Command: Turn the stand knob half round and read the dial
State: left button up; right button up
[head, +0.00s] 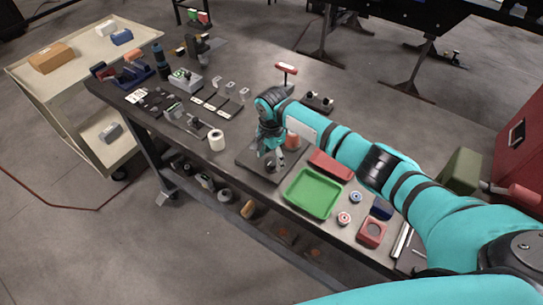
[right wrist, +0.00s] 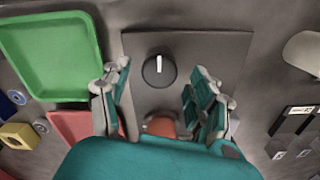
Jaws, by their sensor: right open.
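In the right wrist view a round black knob (right wrist: 158,71) with a white pointer line sits on a dark square plate (right wrist: 205,48). The line points toward the top of that picture. My right gripper (right wrist: 156,80) is open, with one finger on each side of the knob and visible gaps to it. In the head view my right gripper (head: 271,160) is over the dark plate (head: 250,161) on the bench, and it hides the knob there. No readable dial shows. My left gripper is out of view.
A green tray (head: 312,193) and a red tray (head: 331,165) lie close to the plate. A white cylinder (head: 216,140) stands to its left. Several small parts crowd the bench's left end. A beige cart (head: 88,80) stands beyond it.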

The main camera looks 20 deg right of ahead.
jog(key=shift+f, duration=0.55)
jog(key=c, duration=1.2)
jog(key=shift+o, duration=0.2)
